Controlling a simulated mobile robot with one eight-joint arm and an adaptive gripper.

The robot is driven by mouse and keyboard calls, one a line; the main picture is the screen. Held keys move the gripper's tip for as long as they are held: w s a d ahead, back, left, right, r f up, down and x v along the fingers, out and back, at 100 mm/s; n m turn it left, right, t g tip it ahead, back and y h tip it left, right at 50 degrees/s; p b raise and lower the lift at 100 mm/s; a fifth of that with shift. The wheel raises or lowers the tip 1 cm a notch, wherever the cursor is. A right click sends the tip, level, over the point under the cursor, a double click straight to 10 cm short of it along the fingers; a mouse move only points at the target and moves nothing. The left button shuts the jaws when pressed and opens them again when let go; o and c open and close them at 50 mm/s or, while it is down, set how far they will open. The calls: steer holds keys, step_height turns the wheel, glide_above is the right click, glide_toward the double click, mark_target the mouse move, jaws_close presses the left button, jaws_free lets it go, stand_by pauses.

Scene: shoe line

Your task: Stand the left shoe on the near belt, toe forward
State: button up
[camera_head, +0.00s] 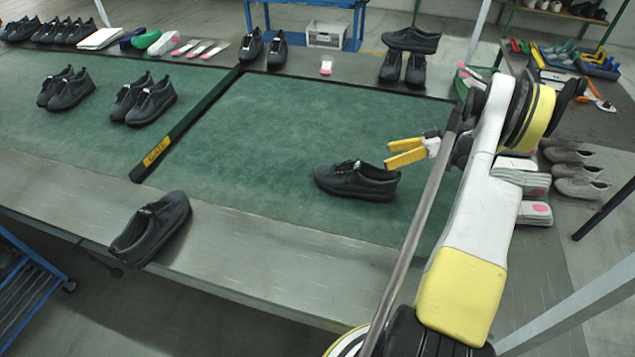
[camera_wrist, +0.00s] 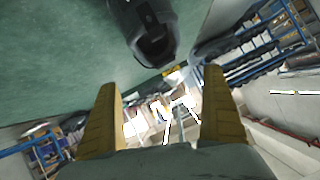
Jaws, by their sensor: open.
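A dark grey shoe (camera_head: 355,184) rests sole down on the right section of the green belt (camera_head: 290,130). A second dark shoe (camera_head: 152,228) lies on the metal edge in front of the belt, across its rim. I cannot tell which of these is the left shoe. My gripper (camera_head: 389,154) is open and empty, its yellow fingers above and beside the right end of the belt shoe, apart from it. In the wrist view a dark shoe (camera_wrist: 148,32) shows ahead of and above the open fingers (camera_wrist: 160,80), its opening facing them.
A dark green divider bar (camera_head: 190,122) splits the belt. Paired shoes (camera_head: 152,98) stand on the left section. Stacked shoes (camera_head: 405,66), insoles and more shoes line the back ledge. Grey shoes (camera_head: 578,170) stand at right. The middle of the right section is clear.

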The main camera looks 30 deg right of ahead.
steer(key=w+a+r+m+g+h, duration=0.2)
steer(key=a+r, duration=0.7)
steer(key=a, duration=0.3)
steer(key=w+a+r+m+g+h, duration=0.1)
steer(key=w+a+r+m+h, duration=0.15)
steer(key=a+r, duration=0.8)
steer(key=s+a+r+m+t+h, duration=0.1)
steer(key=s+a+h, duration=0.3)
steer(key=s+a, duration=1.4)
steer(key=shift+s+a+t+h, duration=0.2)
steer(key=shift+a+t+h, duration=0.15)
steer(key=shift+a+t, duration=0.25)
